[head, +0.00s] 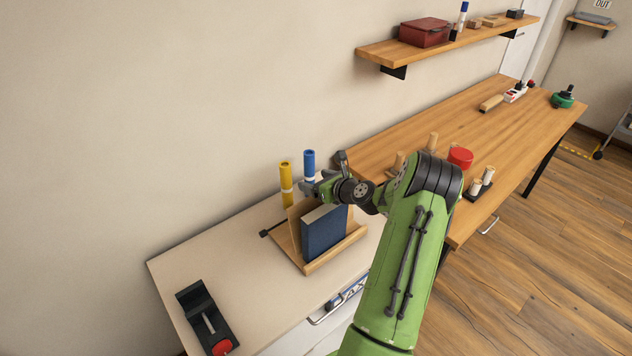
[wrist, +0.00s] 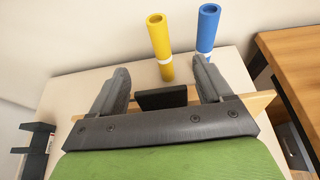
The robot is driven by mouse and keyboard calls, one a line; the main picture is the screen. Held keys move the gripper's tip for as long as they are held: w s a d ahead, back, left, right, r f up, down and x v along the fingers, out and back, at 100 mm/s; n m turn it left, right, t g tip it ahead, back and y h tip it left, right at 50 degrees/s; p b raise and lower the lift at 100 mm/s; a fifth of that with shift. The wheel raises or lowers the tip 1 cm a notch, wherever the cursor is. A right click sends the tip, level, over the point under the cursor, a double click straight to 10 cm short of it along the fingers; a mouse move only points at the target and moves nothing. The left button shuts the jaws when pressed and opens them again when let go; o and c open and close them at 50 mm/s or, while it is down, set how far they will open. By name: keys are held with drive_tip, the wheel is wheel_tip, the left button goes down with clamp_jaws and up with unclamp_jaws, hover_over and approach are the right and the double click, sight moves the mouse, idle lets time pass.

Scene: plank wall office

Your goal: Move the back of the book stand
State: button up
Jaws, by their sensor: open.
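The wooden book stand (head: 336,256) stands on the pale cabinet top, with a blue book (head: 324,232) upright in it. The stand's back (head: 295,225) is a thin wooden panel behind the book, partly hidden by the book and my gripper. My gripper (head: 310,189) is at the top of the stand, above the back. In the wrist view my gripper (wrist: 162,82) is open, with a black block (wrist: 162,99) between its fingers and small gaps on both sides. Wood of the stand (wrist: 260,102) shows beside the right finger.
A yellow tube (head: 286,180) and a blue tube (head: 309,162) stand close behind the stand. A black device with a red knob (head: 222,347) sits at the cabinet's front left. A wooden workbench (head: 400,140) lies to the right.

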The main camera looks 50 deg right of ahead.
drive_tip(key=shift+w, duration=0.2)
drive_tip(key=c, duration=1.4)
drive_tip(key=shift+w+d+f+g+p, duration=0.15)
drive_tip(key=shift+w+f+g+p, duration=0.55)
drive_tip(key=shift+w, duration=0.85)
drive_tip(key=shift+w+d+f+g+p, duration=0.2)
drive_tip(key=shift+w+f+g+p, duration=0.45)
drive_tip(key=shift+w+f, duration=0.65)
drive_tip(key=shift+w+d+f+g+p, duration=0.15)
drive_tip(key=shift+w+f+g+p, duration=0.55)
drive_tip(key=shift+w, duration=1.05)
drive_tip(key=o, duration=1.4)
drive_tip(key=shift+r, duration=0.1)
